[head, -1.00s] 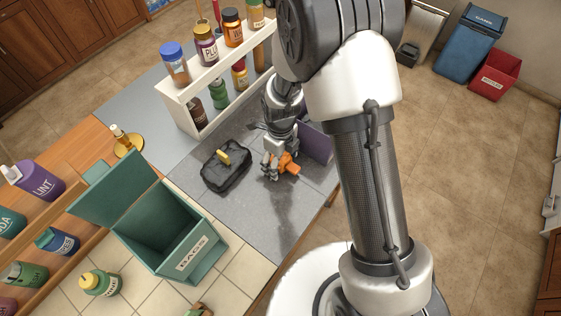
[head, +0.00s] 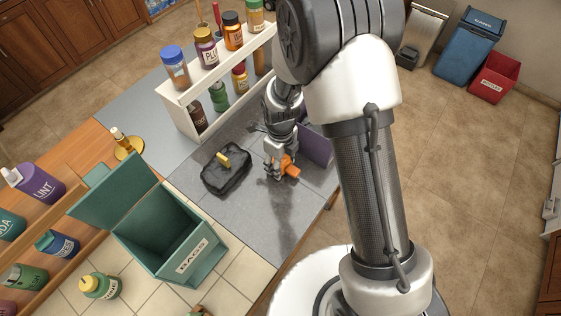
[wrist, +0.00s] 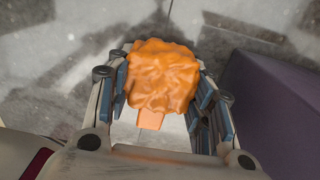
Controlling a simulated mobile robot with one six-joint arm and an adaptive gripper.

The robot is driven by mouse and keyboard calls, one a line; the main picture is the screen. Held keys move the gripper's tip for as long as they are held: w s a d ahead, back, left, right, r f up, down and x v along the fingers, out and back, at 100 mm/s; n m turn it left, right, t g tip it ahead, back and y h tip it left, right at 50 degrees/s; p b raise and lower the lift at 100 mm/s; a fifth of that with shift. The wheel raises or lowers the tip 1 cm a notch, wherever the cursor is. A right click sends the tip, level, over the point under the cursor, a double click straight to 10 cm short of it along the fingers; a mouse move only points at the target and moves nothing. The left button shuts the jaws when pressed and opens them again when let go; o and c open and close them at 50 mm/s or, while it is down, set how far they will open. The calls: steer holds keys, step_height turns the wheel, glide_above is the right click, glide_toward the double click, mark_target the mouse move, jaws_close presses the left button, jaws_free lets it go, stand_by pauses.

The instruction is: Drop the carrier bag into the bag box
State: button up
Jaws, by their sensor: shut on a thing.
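An orange crumpled bundle, which looks like the carrier bag (wrist: 162,76), is between the fingers of my gripper (wrist: 160,100) in the wrist view. My gripper is shut on it, with a finger on each side. In the head view the gripper (head: 279,166) is over the grey counter and the orange bag (head: 290,168) shows at its fingertips. I cannot tell whether the bag touches the counter. The bag box, a green bin labelled BAGS (head: 208,262), stands at the lower left with its lid (head: 117,200) open and its inside dark.
A black bundle with a yellow piece (head: 227,171) lies between my gripper and the green bin. A purple box (head: 316,146) stands close right of the gripper. A white rack (head: 184,98) of bottles stands behind.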

step_height(320, 180, up, 20)
steer(key=p, duration=0.6)
steer(key=d+f+n, duration=0.2)
steer(key=d+n, duration=1)
steer(key=n, duration=1.3)
steer(key=shift+s+d+n, duration=0.2)
steer(key=shift+d+n, duration=0.1)
steer(key=shift+d, duration=0.05)
